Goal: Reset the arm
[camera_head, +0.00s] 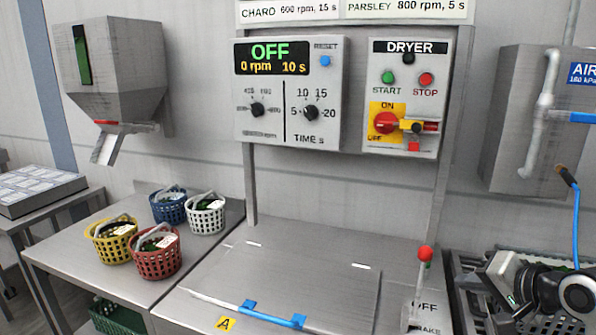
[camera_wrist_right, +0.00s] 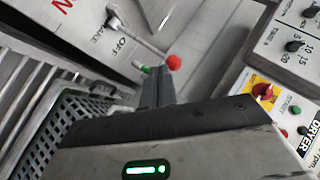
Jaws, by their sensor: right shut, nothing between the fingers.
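My right arm comes in at the lower right of the head view. Its gripper shows best in the right wrist view (camera_wrist_right: 158,88), where the two dark fingers are together with nothing between them. The fingers point toward the brake lever's red knob (camera_wrist_right: 173,62) in that view; whether they touch it cannot be told. In the head view the red knob (camera_head: 426,253) stands on an upright lever by the OFF label, to the left of my right arm. My left gripper is not in view.
The control panel (camera_head: 287,95) reads OFF, 0 rpm, 10 s. The dryer box (camera_head: 404,98) is beside it. A flat lid (camera_head: 290,280) with a blue handle lies shut. Several baskets (camera_head: 132,255) stand left. A blue air hose (camera_head: 576,225) hangs near my right arm.

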